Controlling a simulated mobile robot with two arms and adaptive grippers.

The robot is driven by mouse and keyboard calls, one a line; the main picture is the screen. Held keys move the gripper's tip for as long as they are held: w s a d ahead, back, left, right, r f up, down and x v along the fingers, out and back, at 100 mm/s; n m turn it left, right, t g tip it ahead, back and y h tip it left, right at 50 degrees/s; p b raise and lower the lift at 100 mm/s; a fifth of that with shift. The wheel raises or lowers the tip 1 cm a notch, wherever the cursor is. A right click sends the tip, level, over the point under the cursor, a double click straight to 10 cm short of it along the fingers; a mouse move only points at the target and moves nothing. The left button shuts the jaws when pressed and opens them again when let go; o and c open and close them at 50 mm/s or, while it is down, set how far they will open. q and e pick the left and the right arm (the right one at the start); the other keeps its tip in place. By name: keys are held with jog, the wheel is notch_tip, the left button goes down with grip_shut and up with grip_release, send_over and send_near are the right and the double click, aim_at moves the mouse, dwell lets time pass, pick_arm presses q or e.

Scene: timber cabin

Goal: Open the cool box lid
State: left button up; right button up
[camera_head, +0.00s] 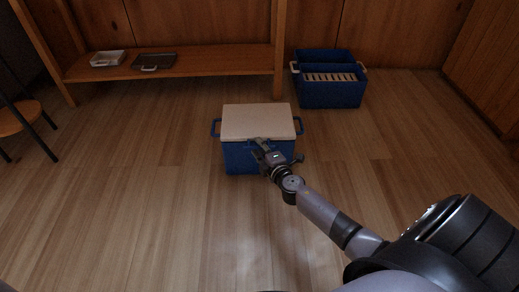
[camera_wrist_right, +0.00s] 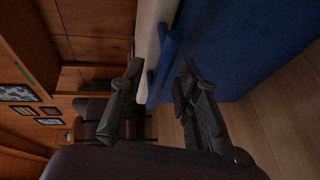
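The cool box has a pale, closed lid (camera_head: 258,120) and a blue body (camera_head: 238,158), and stands upright on the floor in the middle of the head view. My right gripper (camera_head: 260,145) is at the front edge of the lid. In the right wrist view my right gripper (camera_wrist_right: 160,75) has its two fingers apart, with a blue bar-like part of the box (camera_wrist_right: 163,62) between or just beyond them. The pale lid (camera_wrist_right: 147,30) and blue body (camera_wrist_right: 225,50) fill the upper part there. Contact is hard to tell. My left gripper is not in view.
A second blue box (camera_head: 330,95), with its top open, stands behind to the right. A low wooden shelf (camera_head: 200,64) holds a white tray (camera_head: 107,58) and a dark tray (camera_head: 155,61). A stool (camera_head: 18,115) stands at the left. The floor around the cool box is clear.

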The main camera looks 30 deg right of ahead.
jog(key=shift+w, duration=0.25)
jog(key=shift+c, duration=0.5)
grip_shut()
dwell(0.4)
